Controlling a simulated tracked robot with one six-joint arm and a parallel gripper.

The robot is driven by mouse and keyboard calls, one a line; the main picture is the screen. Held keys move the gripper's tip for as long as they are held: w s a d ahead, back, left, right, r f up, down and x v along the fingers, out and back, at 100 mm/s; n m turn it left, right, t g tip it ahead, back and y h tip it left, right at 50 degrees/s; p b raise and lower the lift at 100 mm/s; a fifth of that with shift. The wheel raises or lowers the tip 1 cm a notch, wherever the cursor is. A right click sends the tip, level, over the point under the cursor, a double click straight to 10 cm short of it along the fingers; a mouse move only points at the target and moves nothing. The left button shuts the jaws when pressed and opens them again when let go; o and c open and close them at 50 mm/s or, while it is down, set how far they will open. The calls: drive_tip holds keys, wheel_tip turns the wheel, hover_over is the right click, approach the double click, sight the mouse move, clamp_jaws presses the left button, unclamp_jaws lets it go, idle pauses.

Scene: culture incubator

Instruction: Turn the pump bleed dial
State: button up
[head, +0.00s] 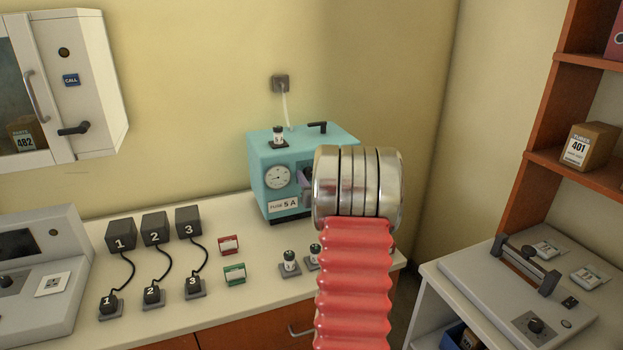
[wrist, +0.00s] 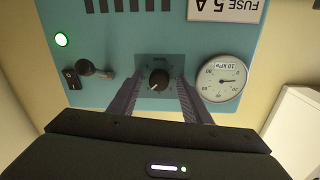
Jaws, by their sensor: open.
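The teal pump box (head: 258,167) stands at the back of the counter, with a gauge (head: 278,177) and a "FUSE 5 A" label on its front. In the wrist view, the black bleed dial (wrist: 159,80) sits on a dark square plate, with the gauge (wrist: 221,77) to its right. My gripper (wrist: 156,82) is open, its two fingers on either side of the dial with gaps between. I cannot tell how far the fingertips stand from the panel. In the head view my arm hides the right part of the pump front and the dial.
A black rocker switch (wrist: 71,78), a dark lever knob (wrist: 90,69) and a lit green lamp (wrist: 62,39) are left of the dial. On the counter (head: 180,315) are numbered black plugs (head: 155,224), red and green holders (head: 234,275) and small vials (head: 290,261).

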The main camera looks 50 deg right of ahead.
drive_tip(key=shift+c, duration=0.5)
drive_tip(key=c, duration=0.9)
drive_tip(key=shift+c, duration=0.2)
drive_tip(key=shift+n, duration=0.5)
drive_tip(key=n, duration=0.3)
drive_tip(key=shift+s+n, duration=0.1)
drive_tip(key=shift+n, duration=0.2)
drive_tip(key=n, duration=0.4)
drive_tip(key=shift+d+f+n, duration=0.1)
drive_tip(key=shift+n, duration=0.3)
drive_tip(key=o, duration=1)
